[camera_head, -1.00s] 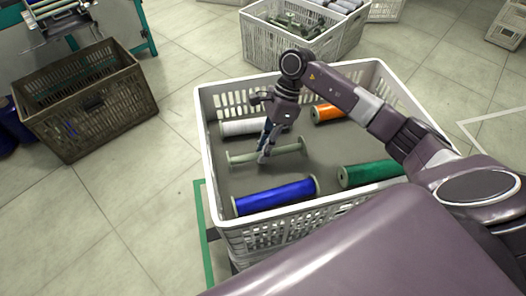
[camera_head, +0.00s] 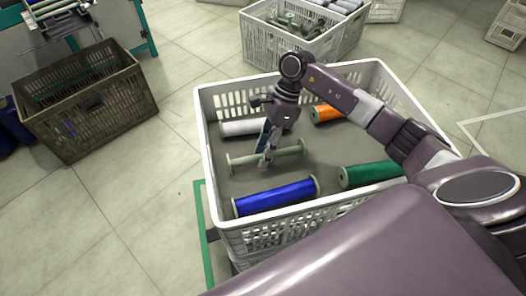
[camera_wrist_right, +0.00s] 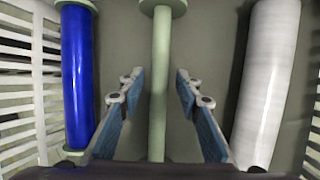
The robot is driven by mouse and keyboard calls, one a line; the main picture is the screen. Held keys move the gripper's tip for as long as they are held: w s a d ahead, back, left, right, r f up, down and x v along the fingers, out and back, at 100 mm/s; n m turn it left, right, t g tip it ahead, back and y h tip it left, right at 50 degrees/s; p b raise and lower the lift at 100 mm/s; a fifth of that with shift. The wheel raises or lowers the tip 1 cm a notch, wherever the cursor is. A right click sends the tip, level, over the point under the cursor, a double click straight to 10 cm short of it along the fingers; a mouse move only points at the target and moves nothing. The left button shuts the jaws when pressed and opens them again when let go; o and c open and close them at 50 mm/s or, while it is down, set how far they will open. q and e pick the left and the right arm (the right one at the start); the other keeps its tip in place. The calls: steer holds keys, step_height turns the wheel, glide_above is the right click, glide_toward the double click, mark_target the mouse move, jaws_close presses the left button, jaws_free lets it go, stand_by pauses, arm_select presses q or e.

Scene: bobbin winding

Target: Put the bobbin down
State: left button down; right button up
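The bare, pale green bobbin (camera_head: 244,159) lies on the floor of the white crate, between the white and blue bobbins. It also shows in the right wrist view (camera_wrist_right: 160,45), running up the middle of the picture. My right gripper (camera_head: 266,158) is down in the crate over the bobbin's shaft. In the right wrist view its two fingers (camera_wrist_right: 157,77) stand open, one on each side of the shaft, with a gap on both sides. My left gripper is not in view.
The white crate (camera_head: 226,222) also holds a blue bobbin (camera_head: 275,196), a green one (camera_head: 370,174), an orange one (camera_head: 326,114) and a white one (camera_head: 240,128). A brown crate (camera_head: 100,122) stands left, and another full crate (camera_head: 272,45) stands behind.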

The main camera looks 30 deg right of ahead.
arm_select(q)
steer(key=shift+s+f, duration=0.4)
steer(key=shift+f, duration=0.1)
arm_select(e)
steer(key=v, duration=1.2)
